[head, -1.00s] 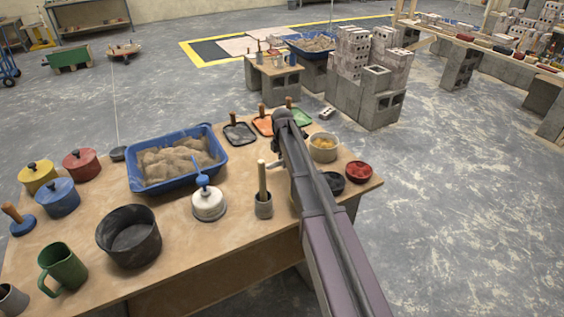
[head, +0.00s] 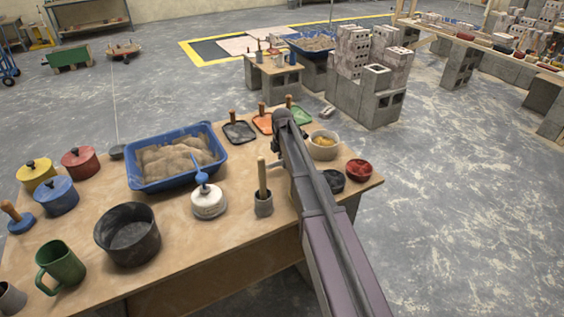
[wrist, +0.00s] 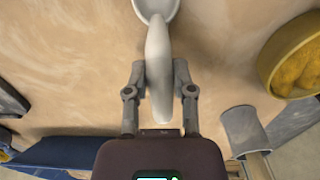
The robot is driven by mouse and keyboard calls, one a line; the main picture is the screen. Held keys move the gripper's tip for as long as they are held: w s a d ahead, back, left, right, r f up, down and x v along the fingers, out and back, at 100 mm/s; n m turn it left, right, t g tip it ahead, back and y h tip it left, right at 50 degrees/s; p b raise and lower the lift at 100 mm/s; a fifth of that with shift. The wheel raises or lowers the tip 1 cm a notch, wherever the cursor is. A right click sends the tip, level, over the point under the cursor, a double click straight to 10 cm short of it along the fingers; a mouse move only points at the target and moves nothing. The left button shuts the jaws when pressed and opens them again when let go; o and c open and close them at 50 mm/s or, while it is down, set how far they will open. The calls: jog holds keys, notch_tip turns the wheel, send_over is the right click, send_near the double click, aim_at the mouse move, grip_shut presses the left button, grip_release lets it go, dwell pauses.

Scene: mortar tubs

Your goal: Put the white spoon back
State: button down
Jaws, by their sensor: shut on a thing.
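The white spoon (wrist: 157,45) shows in the wrist view, its bowl at the top edge of the picture and its handle running down between my fingers. My gripper (wrist: 159,80) is shut on the handle. The spoon is over the tan tabletop (wrist: 80,60); I cannot tell whether it touches it. In the head view my arm hides the spoon and most of my gripper.
A bowl with yellow contents (head: 323,146) stands right of my arm, near a red bowl (head: 358,170) and a black bowl (head: 333,181).

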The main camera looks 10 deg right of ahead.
jog(key=shift+f+b, duration=0.4)
jog(key=shift+c, duration=1.9)
grip_release()
